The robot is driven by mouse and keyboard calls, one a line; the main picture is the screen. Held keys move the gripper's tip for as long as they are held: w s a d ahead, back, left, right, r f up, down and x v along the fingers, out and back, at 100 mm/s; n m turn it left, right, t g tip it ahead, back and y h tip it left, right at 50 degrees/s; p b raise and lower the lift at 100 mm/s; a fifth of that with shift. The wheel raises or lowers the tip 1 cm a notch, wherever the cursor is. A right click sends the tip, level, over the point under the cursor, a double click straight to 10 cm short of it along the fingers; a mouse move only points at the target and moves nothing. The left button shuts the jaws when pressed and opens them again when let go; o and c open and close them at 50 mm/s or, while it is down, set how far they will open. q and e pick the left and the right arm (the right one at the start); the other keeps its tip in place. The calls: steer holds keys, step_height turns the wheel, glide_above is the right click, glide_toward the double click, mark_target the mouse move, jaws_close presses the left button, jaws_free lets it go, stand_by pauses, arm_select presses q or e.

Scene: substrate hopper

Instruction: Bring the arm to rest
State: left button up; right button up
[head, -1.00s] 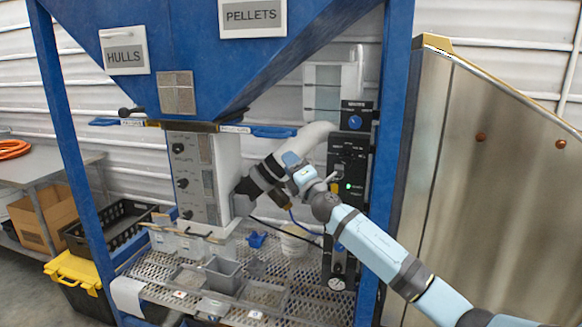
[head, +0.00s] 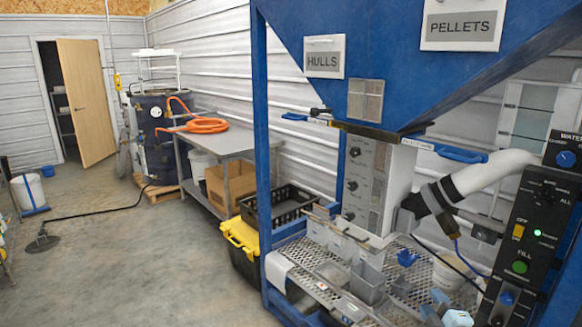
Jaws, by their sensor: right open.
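My right gripper (head: 436,304) shows small and pale blue at the bottom edge of the head view, low in front of the perforated metal shelf (head: 408,283). It is open, and I see nothing held in it. Only the end of my right arm is in the picture; the rest is out of frame below. My left gripper is not in view.
The blue hopper frame (head: 262,150) stands over the shelf, with a white pipe (head: 475,175) above it. A grey bin (head: 368,285) sits on the shelf. A yellow-lidded box (head: 240,240) and a steel table (head: 225,145) stand left. The floor at left is largely clear.

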steer(key=s+a+f+m+g, duration=0.2)
steer(key=s+a+f+m, duration=0.2)
steer(key=s, duration=0.6)
steer(key=s+a+f+m+g+y+p, duration=0.1)
steer(key=s+a+f+m+g, duration=0.1)
steer(key=s+a+f+m, duration=0.2)
steer(key=s+a+f+m+g+y+p, duration=0.1)
steer(key=s+a+f+m+g, duration=0.2)
steer(key=s, duration=1.4)
steer(key=a+f+m, duration=0.1)
steer(key=a+f, duration=0.2)
steer(key=f, duration=0.3)
steer(key=shift+s+a+f, duration=0.25)
steer(key=shift+s+f, duration=0.05)
steer(key=shift+s, duration=0.05)
steer(key=shift+d, duration=0.1)
